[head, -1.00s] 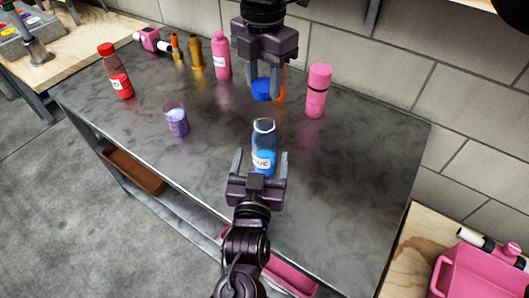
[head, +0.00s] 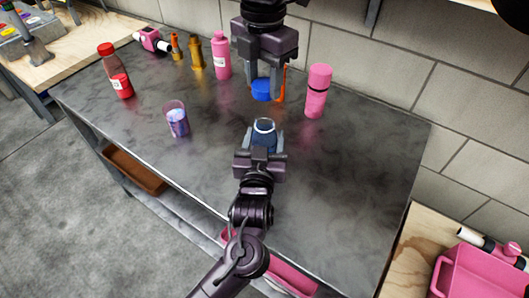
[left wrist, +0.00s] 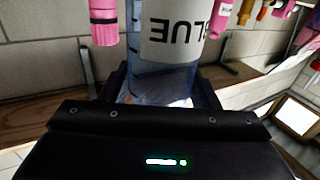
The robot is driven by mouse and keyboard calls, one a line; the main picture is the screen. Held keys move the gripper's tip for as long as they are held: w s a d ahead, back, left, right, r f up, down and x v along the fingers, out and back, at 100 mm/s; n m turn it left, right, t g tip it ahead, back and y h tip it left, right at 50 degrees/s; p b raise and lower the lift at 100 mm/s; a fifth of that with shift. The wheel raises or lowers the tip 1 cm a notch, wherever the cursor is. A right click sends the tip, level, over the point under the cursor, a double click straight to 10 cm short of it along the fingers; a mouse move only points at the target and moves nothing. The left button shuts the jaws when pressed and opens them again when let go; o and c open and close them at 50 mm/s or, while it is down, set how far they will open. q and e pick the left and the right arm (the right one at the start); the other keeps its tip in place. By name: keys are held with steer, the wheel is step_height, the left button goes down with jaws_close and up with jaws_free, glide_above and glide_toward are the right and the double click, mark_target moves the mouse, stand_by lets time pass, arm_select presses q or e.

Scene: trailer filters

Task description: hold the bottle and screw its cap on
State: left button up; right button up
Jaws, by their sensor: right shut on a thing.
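The clear bottle (head: 264,130) stands upright and uncapped on the dark table, its mouth facing up. My right gripper (head: 264,88) points down from the back and is shut on the blue cap (head: 262,91). The cap is held above and behind the bottle, apart from it. The gripper hides most of the bottle's lower part.
A pink flask (head: 318,92) stands right of the right gripper. An orange object (head: 283,82) shows partly behind it. To the left are a purple-filled cup (head: 177,120), a red bottle (head: 118,75) and a pink bottle (head: 221,56). The table's right side is clear.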

arm_select(q)
steer(key=c, duration=0.9)
steer(key=shift+o, duration=0.2)
arm_select(e)
glide_above(264, 119)
steer(key=shift+f, duration=2.5)
steer(key=shift+f, duration=0.9)
steer(key=shift+f, duration=0.5)
